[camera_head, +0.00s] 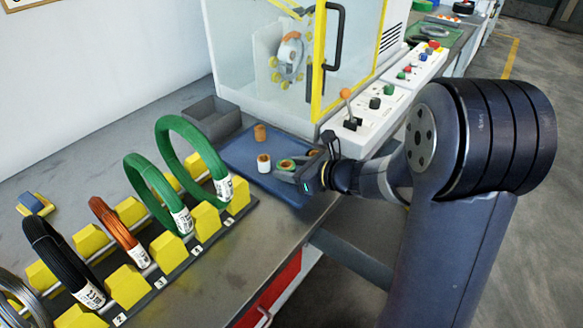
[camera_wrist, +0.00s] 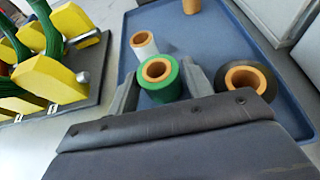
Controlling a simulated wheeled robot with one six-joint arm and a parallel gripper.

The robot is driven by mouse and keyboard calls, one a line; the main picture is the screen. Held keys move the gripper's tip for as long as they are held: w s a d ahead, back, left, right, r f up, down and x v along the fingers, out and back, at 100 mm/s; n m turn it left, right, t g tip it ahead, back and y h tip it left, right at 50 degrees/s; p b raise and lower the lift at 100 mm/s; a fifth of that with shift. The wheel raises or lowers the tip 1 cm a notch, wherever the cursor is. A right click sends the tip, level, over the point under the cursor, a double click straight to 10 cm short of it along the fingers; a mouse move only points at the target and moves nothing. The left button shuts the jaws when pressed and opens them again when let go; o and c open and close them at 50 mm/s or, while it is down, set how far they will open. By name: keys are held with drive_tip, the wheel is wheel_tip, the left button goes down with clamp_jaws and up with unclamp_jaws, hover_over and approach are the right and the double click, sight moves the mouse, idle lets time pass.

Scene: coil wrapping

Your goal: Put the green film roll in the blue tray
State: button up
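The green film roll (camera_wrist: 160,82), with an orange-brown core, stands upright between the two fingers of my gripper (camera_wrist: 160,88) in the wrist view. The fingers flank it closely on both sides; whether they press on it cannot be told. In the head view the green roll (camera_head: 285,165) shows at my gripper (camera_head: 294,172), over the right part of the blue tray (camera_head: 240,153). Whether the roll rests on the tray floor or hangs just above it is unclear, since my gripper hides its lower part.
In the tray stand a white roll (camera_wrist: 145,44), an orange-brown roll (camera_head: 260,132) and a black roll (camera_wrist: 246,80), close to my right finger. A yellow rack (camera_head: 127,285) holds several coils at left. A grey bin (camera_head: 211,117) and a machine (camera_head: 290,60) stand behind.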

drive_tip(key=shift+r, duration=0.25)
drive_tip(key=shift+s+d+r, duration=0.15)
drive_tip(key=shift+s+d, duration=0.05)
drive_tip(key=shift+d, duration=0.1)
drive_tip(key=p+v, duration=0.2)
drive_tip(key=v, duration=0.8)
drive_tip(key=shift+s+d+r, duration=0.1)
drive_tip(key=shift+d+r, duration=0.05)
drive_tip(key=shift+d, duration=0.05)
drive_tip(key=shift+s+d+r, duration=0.1)
drive_tip(key=shift+s+d, duration=0.15)
drive_tip(key=shift+s, duration=0.05)
